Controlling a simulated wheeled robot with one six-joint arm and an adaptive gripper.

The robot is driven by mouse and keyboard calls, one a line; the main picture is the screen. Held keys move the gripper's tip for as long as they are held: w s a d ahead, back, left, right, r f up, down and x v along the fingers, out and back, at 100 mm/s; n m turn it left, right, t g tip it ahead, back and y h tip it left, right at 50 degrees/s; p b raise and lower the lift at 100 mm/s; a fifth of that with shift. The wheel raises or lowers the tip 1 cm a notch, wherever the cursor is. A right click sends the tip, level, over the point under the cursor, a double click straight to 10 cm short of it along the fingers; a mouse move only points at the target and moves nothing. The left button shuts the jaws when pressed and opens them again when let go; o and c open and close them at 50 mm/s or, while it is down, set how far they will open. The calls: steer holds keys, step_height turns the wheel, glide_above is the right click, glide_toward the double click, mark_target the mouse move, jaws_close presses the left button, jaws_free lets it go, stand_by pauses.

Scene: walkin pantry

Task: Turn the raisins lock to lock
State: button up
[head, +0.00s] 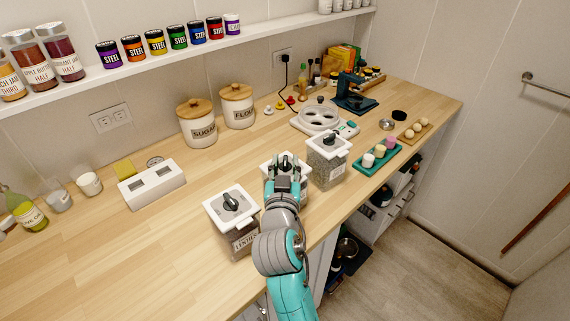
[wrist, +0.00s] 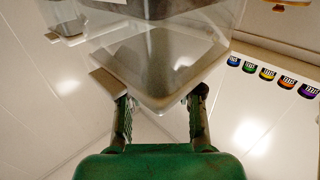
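Three clear canisters with white lids and dark knobs stand in a row near the counter's front edge. The left one (head: 232,238) is labelled lentils. The middle one (head: 269,166) is mostly hidden behind my gripper (head: 287,165), so its label does not show. The right one (head: 327,165) holds dark grains; its label is too small to read. My gripper is over the middle lid, its fingers spread around the knob area. In the wrist view the fingers of my gripper (wrist: 160,108) are apart, with a clear container's corner (wrist: 160,75) beyond them. Contact cannot be told.
A teal tray (head: 367,170) with small cups lies right of the canisters. Behind are a white slotted block (head: 151,187), sugar (head: 197,128) and flour (head: 237,109) jars, and a white round-welled device (head: 322,121). Bare counter (head: 130,245) lies left.

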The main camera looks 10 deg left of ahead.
steer(key=s+d, duration=0.1)
steer(key=s, duration=1.1)
steer(key=shift+d, duration=0.15)
